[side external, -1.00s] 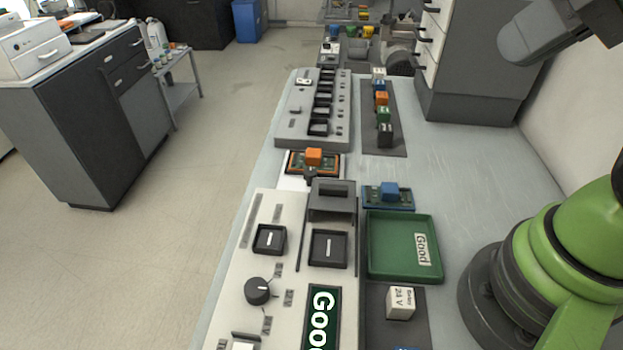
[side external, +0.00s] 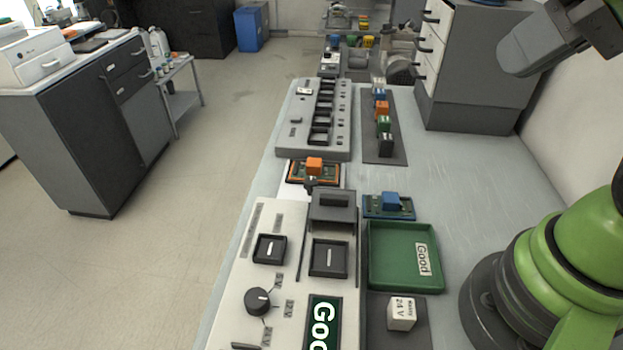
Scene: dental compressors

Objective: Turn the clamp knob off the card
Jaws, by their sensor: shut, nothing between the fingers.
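A card with an orange rim (side external: 333,179) lies between the long grey panel and the pale control panel, with an orange block (side external: 314,164) standing on it. A small dark piece (side external: 310,183), which looks like the clamp knob, sits at the card's near edge, in front of the orange block. It is too small to tell how it is turned or whether it overlaps the card. The fingers of my gripper are not in this view.
A dark grey clamp-like housing (side external: 331,207) stands just in front of the card. A blue card (side external: 405,210) with a blue block lies to its right. A green tray (side external: 385,282) labelled Good and a white 24 V relay (side external: 401,313) are nearer. The bench right of the relay strip (side external: 370,150) is clear.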

